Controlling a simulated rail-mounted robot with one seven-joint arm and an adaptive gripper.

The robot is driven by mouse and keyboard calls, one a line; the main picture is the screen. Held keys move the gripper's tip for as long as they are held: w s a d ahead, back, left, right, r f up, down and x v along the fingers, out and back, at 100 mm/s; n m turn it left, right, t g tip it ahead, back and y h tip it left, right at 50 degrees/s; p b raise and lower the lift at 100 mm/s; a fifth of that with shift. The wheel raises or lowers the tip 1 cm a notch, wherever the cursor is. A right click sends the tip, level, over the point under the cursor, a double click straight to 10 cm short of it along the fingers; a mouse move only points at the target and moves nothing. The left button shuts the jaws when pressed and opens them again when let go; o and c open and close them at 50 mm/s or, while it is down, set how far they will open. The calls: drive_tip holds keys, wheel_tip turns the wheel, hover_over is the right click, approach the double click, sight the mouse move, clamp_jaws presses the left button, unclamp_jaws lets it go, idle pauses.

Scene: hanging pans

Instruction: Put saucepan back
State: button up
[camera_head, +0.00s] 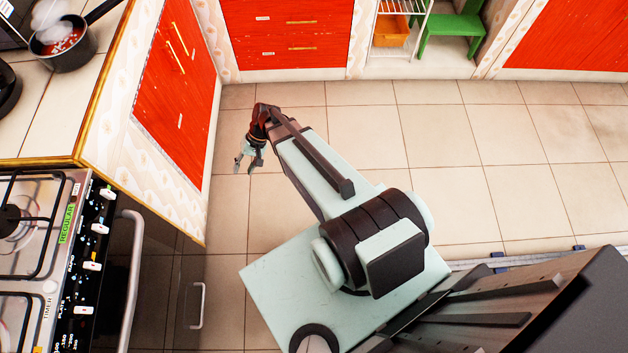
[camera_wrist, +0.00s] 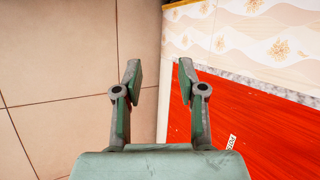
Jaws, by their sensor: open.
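A dark saucepan (camera_head: 66,52) stands on the corner counter at the upper left of the head view, with red food and steam in it. Its dark handle points up and right and is cut by the frame's top edge. My gripper (camera_head: 247,165) hangs over the floor to the right of the counter, well apart from the saucepan. In the wrist view my gripper (camera_wrist: 160,75) is open, with nothing between its fingers. The wrist view shows no pan.
A stove (camera_head: 40,260) with knobs and an oven handle (camera_head: 130,275) stands at the lower left. Red cabinet doors (camera_head: 180,95) face the floor. A green stool (camera_head: 452,32) and an orange bin (camera_head: 391,32) sit at the back. The tiled floor (camera_head: 430,135) is clear.

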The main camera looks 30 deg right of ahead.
drive_tip(key=s+d+f+n+g+h, duration=0.1)
drive_tip(key=s+d+f+g+h, duration=0.1)
drive_tip(key=s, duration=0.8)
drive_tip(key=s+d+f+n+g+h, duration=0.1)
drive_tip(key=s+d+f+g+h, duration=0.1)
drive_tip(key=s, duration=0.8)
drive_tip(key=s+d+f+n+g+h, duration=0.1)
drive_tip(key=s+d+f+n+h, duration=0.1)
drive_tip(key=s, duration=0.8)
wheel_tip(320, 180, down, 3)
drive_tip(key=shift+s+d+f+g+h, duration=0.2)
drive_tip(key=shift+d+g+h, duration=0.25)
drive_tip(key=shift+d, duration=0.75)
